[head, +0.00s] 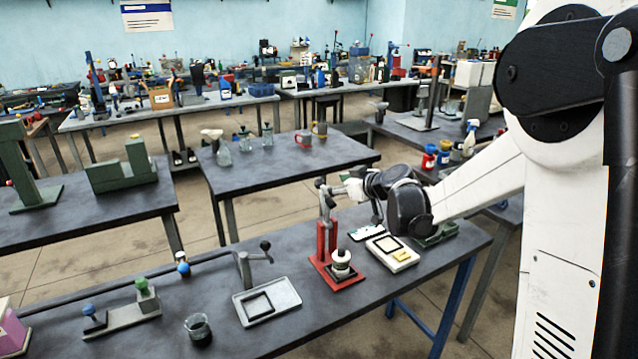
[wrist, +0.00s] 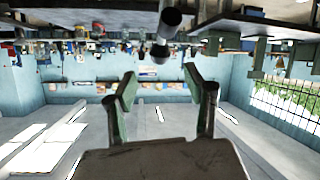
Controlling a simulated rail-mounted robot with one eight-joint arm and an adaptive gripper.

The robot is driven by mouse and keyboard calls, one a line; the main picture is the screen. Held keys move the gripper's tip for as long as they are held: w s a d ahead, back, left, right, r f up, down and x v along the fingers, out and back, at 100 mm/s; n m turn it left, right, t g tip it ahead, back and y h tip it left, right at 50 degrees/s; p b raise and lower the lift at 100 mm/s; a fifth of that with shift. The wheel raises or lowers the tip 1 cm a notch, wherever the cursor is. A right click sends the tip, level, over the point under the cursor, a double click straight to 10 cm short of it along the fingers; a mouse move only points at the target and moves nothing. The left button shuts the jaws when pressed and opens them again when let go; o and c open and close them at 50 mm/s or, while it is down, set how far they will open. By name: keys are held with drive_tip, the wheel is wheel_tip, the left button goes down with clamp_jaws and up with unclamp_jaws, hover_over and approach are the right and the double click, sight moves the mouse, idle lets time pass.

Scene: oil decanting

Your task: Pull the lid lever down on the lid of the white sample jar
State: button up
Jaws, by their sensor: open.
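The white sample jar (head: 342,268) stands upright on the base of a red stand (head: 326,240) on the near bench. My gripper (head: 337,189) is above and slightly behind the jar, close to the dark knobs at the stand's top. In the wrist view my gripper (wrist: 158,80) has two green fingers spread apart with nothing between their tips. A dark rod with a rounded end (wrist: 163,35) shows just beyond the fingertips; I cannot tell which part it is.
A white tray (head: 289,297), a crank fixture (head: 243,268) and a glass beaker (head: 198,329) are left of the jar on the near bench. Bare bench lies in front.

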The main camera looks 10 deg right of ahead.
sight(323, 183)
drive_tip(key=p+x, duration=0.1)
drive_tip(key=x, duration=0.8)
drive_tip(key=shift+s, duration=0.1)
clamp_jaws()
